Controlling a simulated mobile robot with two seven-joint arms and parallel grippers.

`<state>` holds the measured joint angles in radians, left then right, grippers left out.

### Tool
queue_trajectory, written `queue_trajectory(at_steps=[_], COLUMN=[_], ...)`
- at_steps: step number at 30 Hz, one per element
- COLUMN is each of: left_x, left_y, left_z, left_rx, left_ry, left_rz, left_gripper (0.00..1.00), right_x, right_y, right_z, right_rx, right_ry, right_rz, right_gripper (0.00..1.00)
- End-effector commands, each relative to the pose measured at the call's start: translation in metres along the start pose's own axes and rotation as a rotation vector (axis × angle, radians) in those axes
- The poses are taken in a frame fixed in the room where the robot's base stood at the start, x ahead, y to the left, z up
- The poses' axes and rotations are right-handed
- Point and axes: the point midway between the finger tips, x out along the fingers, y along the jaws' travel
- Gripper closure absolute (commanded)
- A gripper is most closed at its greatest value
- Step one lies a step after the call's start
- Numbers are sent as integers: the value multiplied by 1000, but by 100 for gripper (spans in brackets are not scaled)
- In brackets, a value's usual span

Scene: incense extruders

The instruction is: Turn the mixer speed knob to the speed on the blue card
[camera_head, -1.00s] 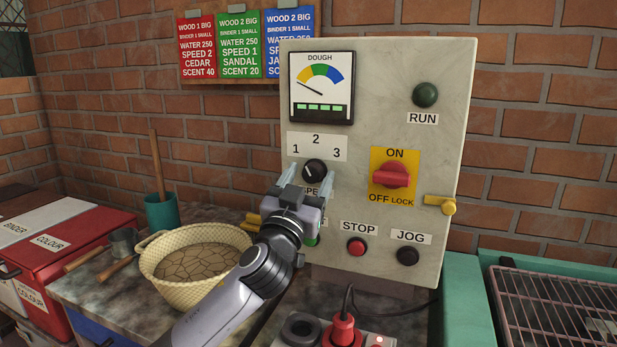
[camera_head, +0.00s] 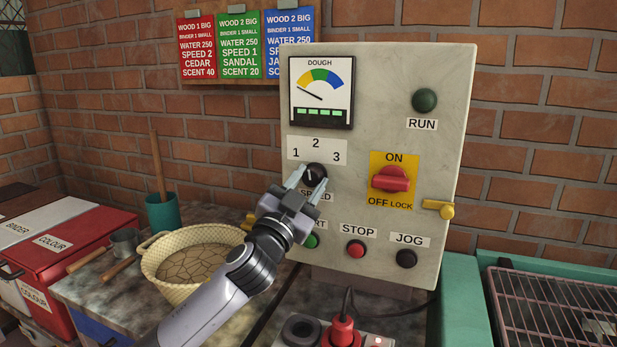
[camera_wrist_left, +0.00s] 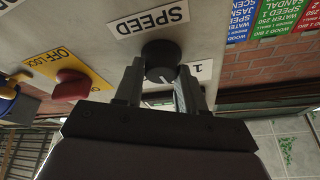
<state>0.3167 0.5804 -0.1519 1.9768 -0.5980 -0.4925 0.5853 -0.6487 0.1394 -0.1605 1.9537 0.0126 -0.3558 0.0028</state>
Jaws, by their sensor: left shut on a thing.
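The black speed knob (camera_head: 316,173) sits on the grey control panel, below the white plate (camera_head: 317,149) marked 1, 2, 3 and above the SPEED label. My left gripper (camera_head: 308,181) is shut on the knob. In the left wrist view the fingers (camera_wrist_left: 158,82) lie on either side of the knob (camera_wrist_left: 161,56), whose white pointer line points toward the 1. The blue card (camera_head: 288,40) hangs on the wall at the back, partly behind the panel; its speed number is hidden. My right gripper is not in view.
The START button (camera_head: 312,241) is just below my left gripper. The STOP button (camera_head: 356,249), JOG button (camera_head: 406,258) and red ON/OFF switch (camera_head: 391,179) are to the right. A wicker basket (camera_head: 172,290) stands on the counter at left, beside a red box (camera_head: 75,255).

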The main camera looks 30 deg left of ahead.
Motion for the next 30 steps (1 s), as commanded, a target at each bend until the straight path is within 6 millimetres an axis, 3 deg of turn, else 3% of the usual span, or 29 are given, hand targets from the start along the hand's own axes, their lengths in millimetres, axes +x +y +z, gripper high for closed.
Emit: queue_trajectory(at_steps=[6,17,18,19,30], left_x=[1,0,0,0,-3], left_y=[-2,-1,-1,-1,-1], left_z=[-1,0,0,0,1], left_rx=[137,154,154,154,151], left_ry=[7,10,10,10,10], left_rz=[54,60,60,60,61], left_gripper=[91,91,48,38,36], right_x=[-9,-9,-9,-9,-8], right_y=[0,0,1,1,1], right_z=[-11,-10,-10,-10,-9], right_rx=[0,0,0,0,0], right_ry=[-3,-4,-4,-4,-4], right_rz=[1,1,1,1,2], right_gripper=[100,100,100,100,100])
